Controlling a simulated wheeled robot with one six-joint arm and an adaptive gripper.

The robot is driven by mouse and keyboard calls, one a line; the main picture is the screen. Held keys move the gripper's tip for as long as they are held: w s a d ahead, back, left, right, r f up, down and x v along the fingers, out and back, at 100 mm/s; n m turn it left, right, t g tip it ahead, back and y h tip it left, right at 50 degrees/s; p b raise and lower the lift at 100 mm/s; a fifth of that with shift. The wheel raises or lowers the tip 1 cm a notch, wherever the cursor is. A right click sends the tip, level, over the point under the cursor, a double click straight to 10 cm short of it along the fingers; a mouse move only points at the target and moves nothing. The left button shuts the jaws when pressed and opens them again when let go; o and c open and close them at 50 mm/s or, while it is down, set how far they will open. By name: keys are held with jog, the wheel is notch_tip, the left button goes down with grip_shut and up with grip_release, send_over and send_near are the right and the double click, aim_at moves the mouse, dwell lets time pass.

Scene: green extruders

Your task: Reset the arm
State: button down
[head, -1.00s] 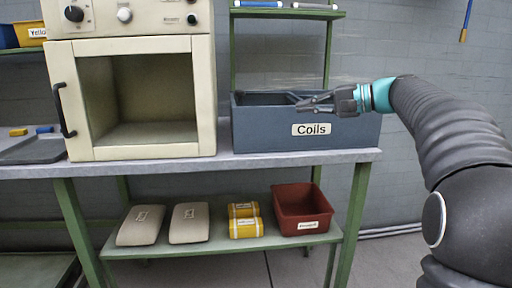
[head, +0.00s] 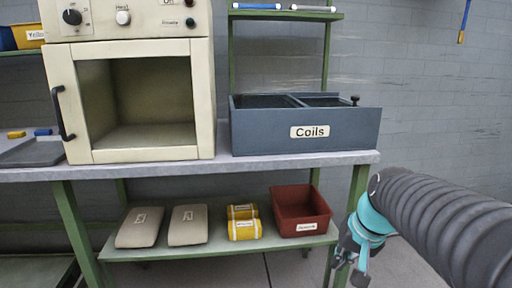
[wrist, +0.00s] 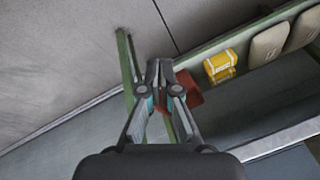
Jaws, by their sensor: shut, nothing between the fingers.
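My gripper (head: 348,268) hangs low at the right front corner of the bench, beside the green bench leg, pointing downward. In the wrist view my gripper (wrist: 160,66) is shut with nothing between its fingertips. The red bin (head: 302,212) on the lower shelf is to its left in the head view. Part of the red bin (wrist: 187,92) shows behind the fingers in the wrist view.
The grey worktop (head: 290,160) carries a cream oven (head: 140,157) with an open chamber and a blue-grey Coils box (head: 260,135). The lower shelf (head: 190,254) holds yellow packs (head: 243,222) and two beige bags (head: 140,228). Floor space is free right of the bench.

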jog(key=s+a+f+n+t+h, duration=0.1)
jog(key=s+n, duration=0.2)
jog(key=s, duration=1)
jog(key=shift+a+t+h+p, duration=0.3)
jog(key=shift+a+h+p, duration=0.1)
jog(key=shift+a+f, duration=0.1)
